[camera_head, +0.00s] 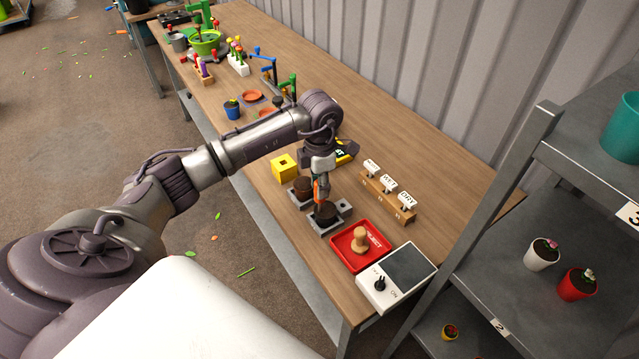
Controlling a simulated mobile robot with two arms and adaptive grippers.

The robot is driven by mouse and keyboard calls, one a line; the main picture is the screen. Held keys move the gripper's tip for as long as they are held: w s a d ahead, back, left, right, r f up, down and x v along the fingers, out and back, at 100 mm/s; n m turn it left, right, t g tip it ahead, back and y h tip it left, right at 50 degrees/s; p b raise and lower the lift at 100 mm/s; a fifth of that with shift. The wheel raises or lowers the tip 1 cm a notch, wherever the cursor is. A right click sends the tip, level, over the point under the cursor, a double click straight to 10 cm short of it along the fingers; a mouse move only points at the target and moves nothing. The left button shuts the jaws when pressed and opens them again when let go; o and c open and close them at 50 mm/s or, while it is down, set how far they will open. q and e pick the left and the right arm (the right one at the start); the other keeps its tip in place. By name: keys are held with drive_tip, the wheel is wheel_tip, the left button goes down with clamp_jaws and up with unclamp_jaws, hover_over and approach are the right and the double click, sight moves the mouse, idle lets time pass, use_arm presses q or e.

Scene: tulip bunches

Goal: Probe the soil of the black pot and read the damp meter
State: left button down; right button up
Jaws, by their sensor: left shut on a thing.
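My left gripper (320,180) points down and is shut on an orange-handled probe (318,194). The probe stands over the black pot (326,217), its lower end at the soil; I cannot tell how deep it goes. The black pot sits on a grey metal stand. A yellow and black device (346,152), which looks like the damp meter, lies behind the gripper. It is partly hidden and shows small green marks that I cannot read. My right gripper is not in view.
A brown pot (302,185) and a yellow block with a hole (284,166) stand beside the black pot. To its right are a red tray (346,260) with a wooden stamp, a white switch box with a dark panel (410,266) and a card rack (388,200). A metal shelf (500,230) stands right.

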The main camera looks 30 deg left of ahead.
use_arm(q)
drive_tip(key=shift+r+p, duration=1.85)
drive_tip(key=shift+r, duration=1.55)
drive_tip(key=shift+f, duration=0.1)
